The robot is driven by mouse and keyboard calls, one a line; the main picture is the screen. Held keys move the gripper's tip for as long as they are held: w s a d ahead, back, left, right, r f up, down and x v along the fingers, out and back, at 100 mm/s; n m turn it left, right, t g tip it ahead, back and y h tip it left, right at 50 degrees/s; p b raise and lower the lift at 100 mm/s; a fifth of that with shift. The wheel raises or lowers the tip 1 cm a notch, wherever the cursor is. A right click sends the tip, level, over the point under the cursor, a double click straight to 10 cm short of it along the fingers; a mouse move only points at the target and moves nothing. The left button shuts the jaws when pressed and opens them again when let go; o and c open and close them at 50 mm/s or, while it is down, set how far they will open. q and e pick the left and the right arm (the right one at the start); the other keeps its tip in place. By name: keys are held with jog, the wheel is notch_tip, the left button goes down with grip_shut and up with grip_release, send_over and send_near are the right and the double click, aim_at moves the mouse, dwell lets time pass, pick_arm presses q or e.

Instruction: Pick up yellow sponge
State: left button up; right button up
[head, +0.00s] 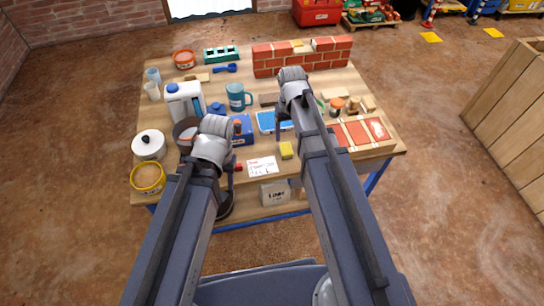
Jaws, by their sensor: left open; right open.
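A small yellow sponge (286,150) lies on the wooden table (258,213) near its front edge, right of the white card. My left gripper (231,172) points down at the table's front edge, left of the sponge and apart from it. It is open, and I see nothing held in it. My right gripper (283,131) is open above the table, just behind the sponge in the picture and not around it. The arm partly hides its fingers and what lies beneath.
A white card (263,167) lies left of the sponge. A blue tray (266,122), a teal mug (236,97) and a white jug (185,103) stand further back.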

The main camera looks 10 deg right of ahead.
aim_at(286, 148)
jog(key=shift+w+f, duration=0.15)
jog(key=shift+w, duration=0.05)
jog(key=shift+f+b, duration=1.3)
jog(key=f+b, duration=0.5)
jog(key=shift+s+a+f, duration=0.15)
jog(key=shift+s+a, duration=0.05)
jog(key=shift+s, duration=0.15)
jog(key=shift+c, duration=0.2)
grip_shut()
